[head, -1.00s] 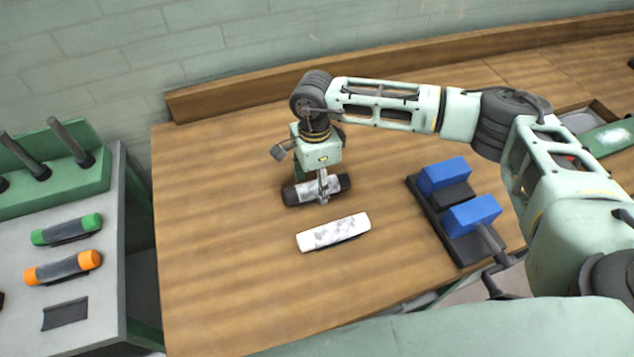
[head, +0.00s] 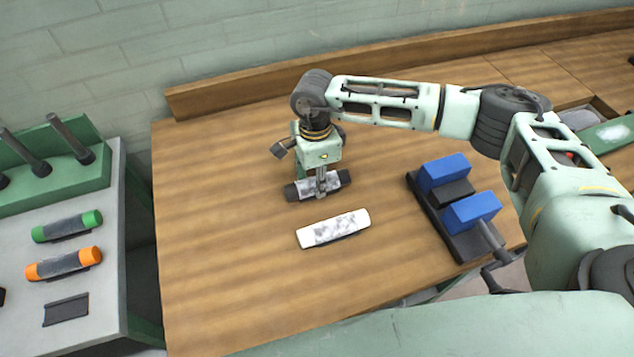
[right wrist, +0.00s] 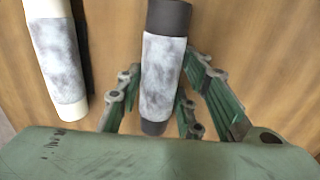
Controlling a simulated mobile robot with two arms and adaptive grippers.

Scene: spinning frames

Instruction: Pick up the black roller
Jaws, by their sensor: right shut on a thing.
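The black roller (head: 294,191) has black ends and a grey-white mottled middle. It lies on the wooden table, or very close above it; I cannot tell which. My right gripper (head: 321,192) points down over it and is shut on its middle. My left gripper is not in view.
A white roller (head: 333,229) lies in front of the black one, close by. A black vise with blue blocks (head: 471,212) stands to the right. A grey side bench (head: 100,290) at left holds green (head: 67,227) and orange (head: 64,264) rollers. The table's (head: 220,270) front left is clear.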

